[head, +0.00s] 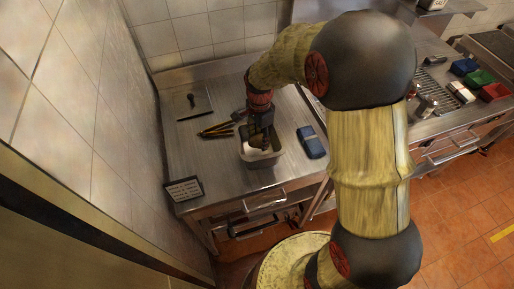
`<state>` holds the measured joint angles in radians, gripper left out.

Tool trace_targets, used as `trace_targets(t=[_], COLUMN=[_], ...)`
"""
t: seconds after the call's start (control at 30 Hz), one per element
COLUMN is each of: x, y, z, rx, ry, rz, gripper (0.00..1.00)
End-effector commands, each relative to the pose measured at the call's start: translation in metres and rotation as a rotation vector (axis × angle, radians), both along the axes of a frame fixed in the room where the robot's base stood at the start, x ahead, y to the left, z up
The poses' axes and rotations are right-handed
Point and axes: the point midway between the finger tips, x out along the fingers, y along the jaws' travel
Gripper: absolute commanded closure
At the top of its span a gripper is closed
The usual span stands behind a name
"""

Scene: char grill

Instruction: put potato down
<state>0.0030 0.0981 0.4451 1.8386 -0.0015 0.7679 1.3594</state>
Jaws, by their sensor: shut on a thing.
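My gripper (262,137) points down over the steel counter (190,152) and is shut on the potato (255,141), a small brownish thing mostly hidden by the fingers. The potato is at or just above the mouth of a white, open-topped container (262,160) near the counter's front edge. I cannot tell whether the potato touches the container.
A board with a dark utensil (193,102) is at the back left. Tiled walls border the counter.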

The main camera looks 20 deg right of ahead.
Motion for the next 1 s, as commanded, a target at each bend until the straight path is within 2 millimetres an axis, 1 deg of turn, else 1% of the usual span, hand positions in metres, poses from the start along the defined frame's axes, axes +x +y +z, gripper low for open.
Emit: trace_targets(t=[0.03, 0.17, 0.3, 0.4, 0.47, 0.7, 0.8, 0.83, 1.0], x=[0.000, 0.000, -0.001, 0.000, 0.000, 0.001, 0.001, 0.001, 0.001], y=[0.000, 0.000, 0.000, 0.000, 0.000, 0.000, 0.000, 0.000, 0.000], z=[-0.005, -0.016, -0.039, -0.052, -0.056, -0.055, -0.058, -0.058, -0.058], rx=[0.000, 0.000, 0.000, 0.000, 0.000, 0.000, 0.000, 0.000, 0.000], ry=[0.000, -0.001, 0.002, 0.000, -0.001, -0.002, -0.002, -0.002, -0.002], rz=[0.000, 0.000, 0.000, 0.000, 0.000, 0.000, 0.000, 0.000, 0.000], gripper=[0.89, 0.89, 0.89, 0.89, 0.89, 0.89, 0.89, 0.60, 0.50])
